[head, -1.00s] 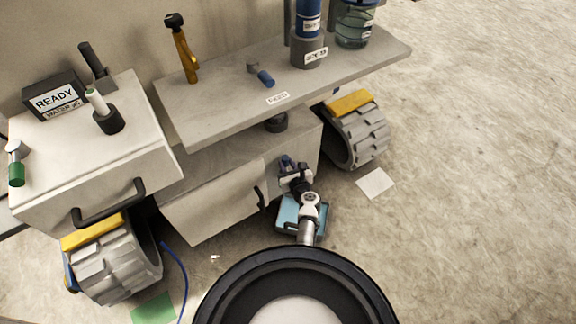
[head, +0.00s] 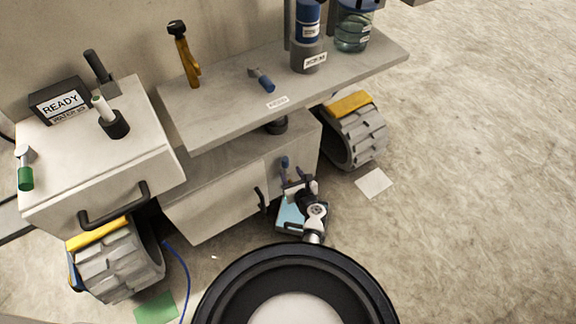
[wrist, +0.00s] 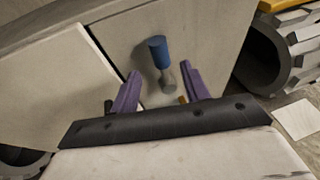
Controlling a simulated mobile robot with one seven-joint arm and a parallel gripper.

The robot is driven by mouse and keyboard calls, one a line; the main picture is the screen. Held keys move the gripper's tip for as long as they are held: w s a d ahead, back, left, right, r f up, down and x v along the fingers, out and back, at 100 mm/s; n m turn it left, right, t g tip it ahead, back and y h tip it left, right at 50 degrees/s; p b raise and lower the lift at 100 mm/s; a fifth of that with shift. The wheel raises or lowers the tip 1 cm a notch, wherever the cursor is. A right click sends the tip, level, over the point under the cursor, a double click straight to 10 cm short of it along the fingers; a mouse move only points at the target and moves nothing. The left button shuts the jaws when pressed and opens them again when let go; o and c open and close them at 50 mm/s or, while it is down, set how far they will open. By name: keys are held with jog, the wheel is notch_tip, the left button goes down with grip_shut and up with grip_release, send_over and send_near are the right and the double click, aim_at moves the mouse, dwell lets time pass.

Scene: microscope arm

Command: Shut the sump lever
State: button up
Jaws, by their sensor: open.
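A small lever with a blue grip (wrist: 157,50) and a metal stem (wrist: 168,82) is mounted on the lower cabinet's front panel. In the wrist view its blue end points up and tilts slightly left. In the head view its blue grip (head: 284,163) shows just above my gripper (head: 291,181). I cannot read a label on it. In the wrist view my gripper (wrist: 160,84) is open, with purple fingers to the left and right of the lever's lower stem. I cannot tell whether either finger touches it.
Another blue-handled lever (head: 262,80) lies on the shelf (head: 225,105) above. A cabinet door (head: 215,205) with a black handle (head: 260,199) stands left of my gripper. A grey wheel (head: 358,135) is to the right. The floor farther right is mostly clear.

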jog(key=p+v, duration=0.2)
jog(key=v, duration=0.6)
jog(key=shift+s+d+r+p, duration=0.15)
jog(key=shift+s+d+p, duration=0.05)
jog(key=shift+s+p, duration=0.2)
